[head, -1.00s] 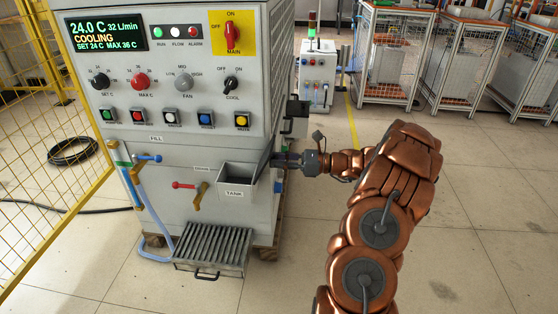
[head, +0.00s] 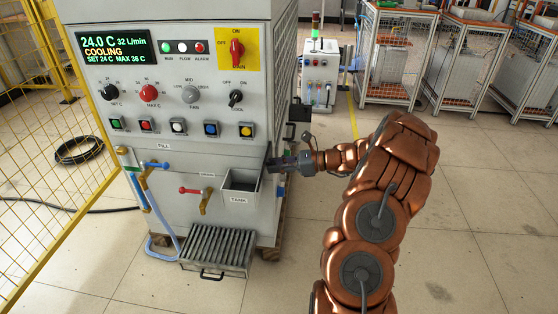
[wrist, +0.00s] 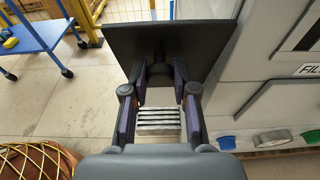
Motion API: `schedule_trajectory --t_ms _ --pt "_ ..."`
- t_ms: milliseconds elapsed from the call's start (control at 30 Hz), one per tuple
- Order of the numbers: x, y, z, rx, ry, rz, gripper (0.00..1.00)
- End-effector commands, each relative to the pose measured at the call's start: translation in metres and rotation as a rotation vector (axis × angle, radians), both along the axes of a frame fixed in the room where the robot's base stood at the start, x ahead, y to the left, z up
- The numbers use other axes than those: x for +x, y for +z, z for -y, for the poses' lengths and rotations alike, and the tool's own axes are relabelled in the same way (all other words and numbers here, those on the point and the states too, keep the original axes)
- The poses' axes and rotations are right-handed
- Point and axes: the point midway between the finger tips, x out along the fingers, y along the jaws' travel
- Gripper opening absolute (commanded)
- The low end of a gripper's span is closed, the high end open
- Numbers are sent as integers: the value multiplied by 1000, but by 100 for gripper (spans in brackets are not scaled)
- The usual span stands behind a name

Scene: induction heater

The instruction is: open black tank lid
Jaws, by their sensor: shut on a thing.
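The grey tank (head: 240,188), labelled TANK, juts from the front of the cabinet at its lower right, and its top opening shows uncovered in the head view. The black lid (wrist: 170,35) is a flat square plate in the wrist view. In the head view it shows nearly edge-on as a thin dark strip at the tank's right side, raised from the opening. My gripper (head: 277,164) is at the tank's right; in the wrist view (wrist: 160,85) its fingers are shut on the lid's dark knob. The lid's hinge is hidden.
A slatted grey tray (head: 217,247) sits low in front of the cabinet. A red-handled drain valve (head: 190,190) and blue hoses (head: 143,195) are left of the tank. A yellow mesh fence (head: 50,200) stands at left. The floor at right is clear around my arm.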

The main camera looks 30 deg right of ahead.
Motion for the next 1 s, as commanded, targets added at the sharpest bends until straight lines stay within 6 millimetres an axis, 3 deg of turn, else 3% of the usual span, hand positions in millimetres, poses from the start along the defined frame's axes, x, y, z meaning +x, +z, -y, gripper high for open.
schedule_trajectory --t_ms 400,433,633,1000 --pt "1 0 -1 -13 -1 -10 0" --pt "1 0 -1 -13 -1 -10 29" --pt "1 0 -1 -11 -1 -10 50" --pt "-1 1 1 -12 -1 -9 53"
